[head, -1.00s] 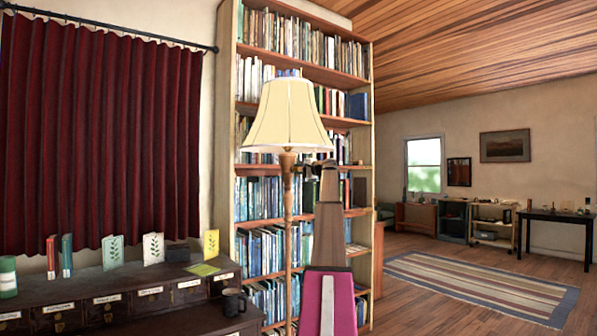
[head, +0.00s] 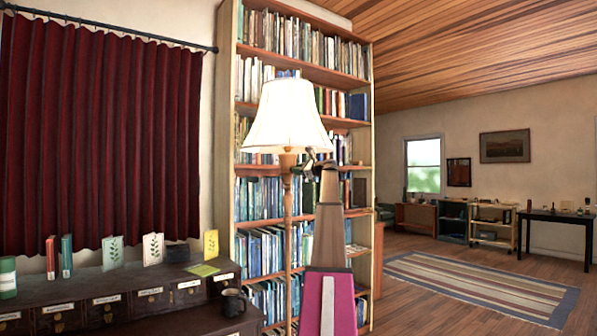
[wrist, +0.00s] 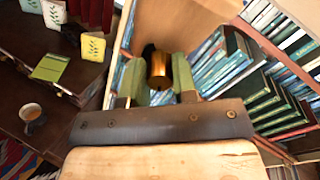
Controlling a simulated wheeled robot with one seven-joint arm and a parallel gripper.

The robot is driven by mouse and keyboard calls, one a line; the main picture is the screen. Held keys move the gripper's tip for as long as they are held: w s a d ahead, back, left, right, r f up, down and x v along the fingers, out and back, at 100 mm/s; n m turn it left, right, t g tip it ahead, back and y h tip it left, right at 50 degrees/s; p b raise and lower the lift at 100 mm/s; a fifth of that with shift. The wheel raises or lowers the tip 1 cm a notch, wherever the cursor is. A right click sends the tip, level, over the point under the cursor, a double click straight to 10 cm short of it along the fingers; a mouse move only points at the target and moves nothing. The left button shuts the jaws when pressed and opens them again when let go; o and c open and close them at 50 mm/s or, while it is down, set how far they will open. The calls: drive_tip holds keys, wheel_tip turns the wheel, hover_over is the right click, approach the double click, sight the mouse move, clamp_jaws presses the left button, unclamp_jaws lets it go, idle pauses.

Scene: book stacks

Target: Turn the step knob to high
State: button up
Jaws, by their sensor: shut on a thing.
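The floor lamp has a pleated shade (head: 287,115) that looks bright and white, on a slim wooden pole (head: 288,225) in front of the bookcase. The brass step knob (wrist: 158,68) shows in the wrist view between the two greenish fingers of my gripper (wrist: 157,80). My gripper is shut on the knob. In the head view my gripper (head: 311,162) is at the lamp's neck just under the shade, small and dark. The knob is too small there to make out, and its setting cannot be read.
A tall bookcase (head: 362,190) stands right behind the lamp. A dark drawer cabinet (head: 130,296) with upright cards and a mug (head: 233,301) is at the lower left. A striped rug (head: 480,287) and open floor lie to the right.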

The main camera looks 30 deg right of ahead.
drive_tip(key=m, duration=0.4)
drive_tip(key=shift+f+m, duration=0.1)
drive_tip(key=shift+m, duration=0.2)
drive_tip(key=m, duration=0.4)
drive_tip(key=shift+d+m, duration=0.1)
drive_tip(key=shift+m, duration=0.2)
drive_tip(key=m, duration=0.4)
drive_tip(key=shift+f+m, duration=0.1)
drive_tip(key=shift+m, duration=2.1)
drive_tip(key=o, duration=0.9)
